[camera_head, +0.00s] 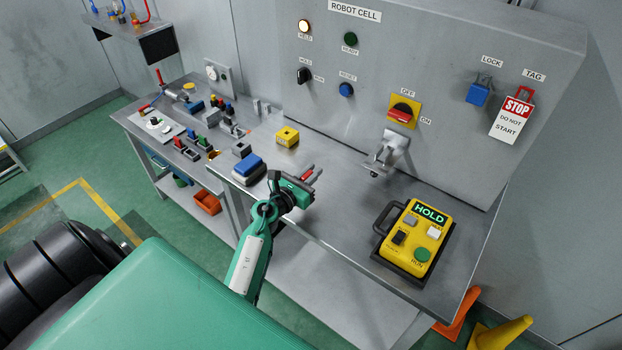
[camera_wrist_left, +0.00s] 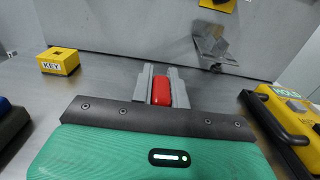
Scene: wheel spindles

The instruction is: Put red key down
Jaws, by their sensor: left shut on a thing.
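My left gripper (camera_head: 304,182) reaches over the front part of the grey workbench. Its fingers are shut on the red key (camera_head: 307,171). In the left wrist view the red key (camera_wrist_left: 161,91) shows as a rounded red block between the two grey fingers (camera_wrist_left: 160,84). I cannot tell whether the key touches the bench top. A yellow block labelled KEY (camera_wrist_left: 60,61) stands to the left, apart from the gripper; in the head view the yellow block (camera_head: 287,136) is behind the gripper. My right gripper is not in view.
A yellow HOLD pendant (camera_head: 416,238) with a black handle lies at the right. A blue-topped black object (camera_head: 248,168) is left of the gripper. A grey metal bracket (camera_head: 386,152) stands behind, below the red-and-yellow switch (camera_head: 403,111). Bench between gripper and pendant is clear.

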